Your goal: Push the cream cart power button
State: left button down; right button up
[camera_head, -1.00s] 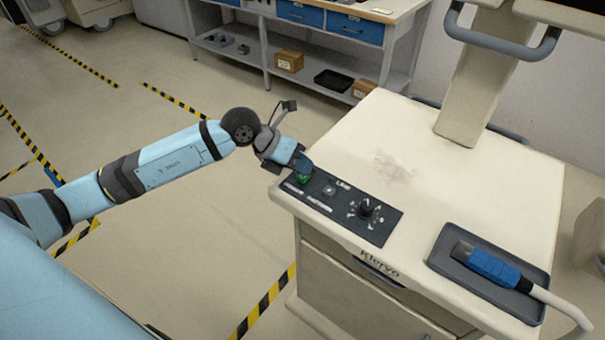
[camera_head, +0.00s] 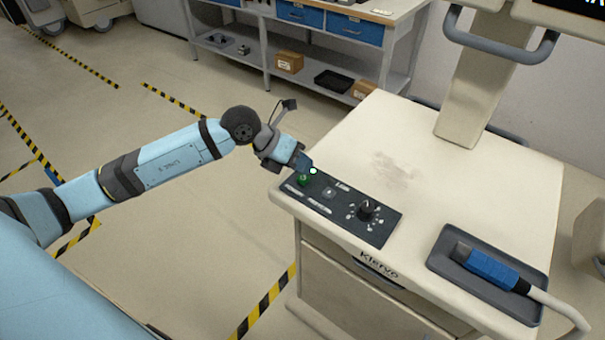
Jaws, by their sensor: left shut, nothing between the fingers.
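The cream cart (camera_head: 440,180) stands at the right with a dark control panel (camera_head: 345,222) along its near left edge. A green power button (camera_head: 303,181) sits at the panel's far left end. A small light (camera_head: 313,171) beside it glows pale green-white. My left gripper (camera_head: 304,165) is shut and empty, its tip right at the button, just above and behind it. I cannot tell whether it touches the button. My right gripper is not in view.
A grey tray (camera_head: 441,262) with a blue-handled probe (camera_head: 487,268) and its cable lies on the cart's right front. A column (camera_head: 475,95) with a grey handle rises from the cart's back. A workbench (camera_head: 340,45) stands behind. The floor to the left is open.

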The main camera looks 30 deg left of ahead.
aim_at(302, 176)
pick_arm(q)
jog(key=shift+r+p, duration=1.95)
jog(key=shift+r, duration=1.05)
jog(key=s+d+n+t+h+p, duration=0.3)
jog(key=s+d+n+t+h, duration=0.4)
jog(key=d+n, duration=0.4)
jog(key=s+a+f+n+y+p, duration=0.1)
jog(key=s+f+n+y, duration=0.4)
jog(key=n, duration=0.7)
jog(key=s+a+f+n+g+y+p, duration=0.1)
jog(key=s+f+n+y, duration=0.5)
jog(key=f+n, duration=0.6)
notch_tip(302, 176, down, 2)
jog(key=s+a+p, duration=0.1)
jog(key=s+a, duration=0.1)
jog(key=shift+s+a+f+y, duration=0.15)
jog(key=shift+s+a+y, duration=0.1)
jog(key=shift+s+y, duration=0.1)
